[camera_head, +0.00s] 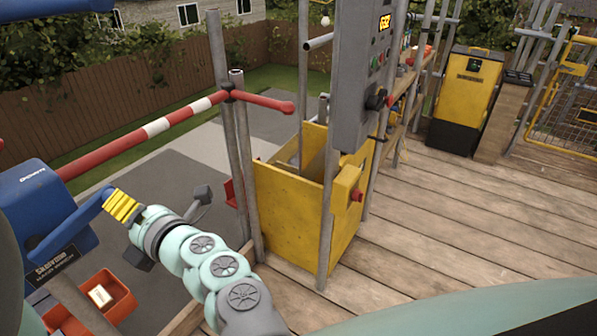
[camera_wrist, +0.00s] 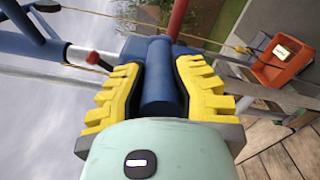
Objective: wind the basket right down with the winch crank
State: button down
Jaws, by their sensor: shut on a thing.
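The blue winch (camera_head: 35,200) is at the left edge of the head view, with a dark lettered plate below it. Its blue crank (camera_head: 78,222) reaches up right to my gripper (camera_head: 120,206). In the wrist view my gripper (camera_wrist: 157,85) has its yellow ribbed fingers closed on either side of the blue crank handle (camera_wrist: 157,100). An orange-red basket (camera_wrist: 285,62) with a pale block in it shows at the right of the wrist view, beside a yellow rope. It also shows low left in the head view (camera_head: 118,292). Its height above the ground is unclear.
A red-and-white rail (camera_head: 150,128) runs above the winch to the scaffold poles. A yellow box-like chute (camera_head: 285,200) and a grey control panel (camera_head: 358,70) stand to the right. The plank deck (camera_head: 450,225) is mostly clear.

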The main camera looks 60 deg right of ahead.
jog(key=c, duration=0.7)
grip_release()
jog(key=shift+w, duration=0.1)
jog(key=shift+s+d, duration=0.2)
jog(key=shift+s, duration=5.85)
jog(key=shift+o, duration=0.3)
